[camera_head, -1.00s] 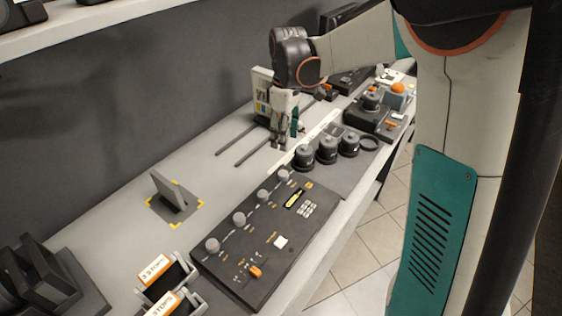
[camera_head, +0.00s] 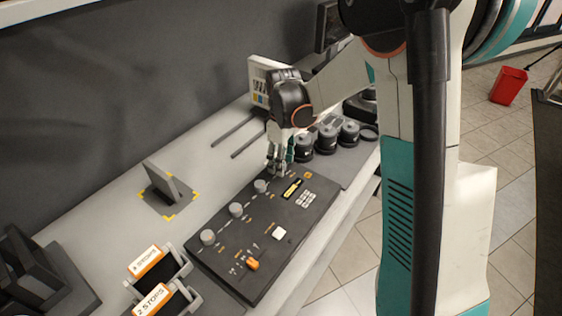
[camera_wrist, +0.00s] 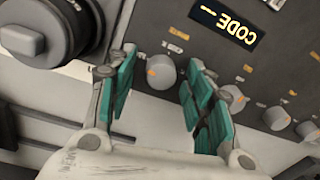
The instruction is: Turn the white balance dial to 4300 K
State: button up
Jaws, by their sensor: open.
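A dark control panel (camera_head: 247,285) bears a row of grey dials, and its labels are too small to read. In the head view the near dial (camera_head: 208,237), the second dial (camera_head: 236,210) and the third dial (camera_head: 261,186) show. My gripper (camera_head: 279,166) hides the far one. In the wrist view my gripper (camera_wrist: 160,62) is open, its teal fingers on either side of the end dial (camera_wrist: 160,73), with gaps visible. That dial has an orange mark. I cannot tell which dial is white balance or its setting. A yellow display (camera_wrist: 232,25) reads "CODE".
Several black cylindrical knobs (camera_head: 327,138) stand just beyond the panel, close to my gripper. A tilted grey plate (camera_head: 163,182) stands left of the panel within yellow corner marks. Labelled holders (camera_head: 165,299) sit at the near left. A colour chart (camera_head: 260,80) stands at the back.

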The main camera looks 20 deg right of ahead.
jog(key=shift+c, duration=0.4)
jog(key=c, duration=1)
jog(key=shift+o, duration=0.2)
jog(key=shift+m, duration=0.4)
jog(key=m, duration=0.7)
jog(key=shift+m+p, duration=0.3)
jog(key=m, duration=0.3)
jog(key=shift+m+t, duration=0.3)
jog(key=shift+s+m, duration=0.1)
jog(key=shift+m, duration=1.7)
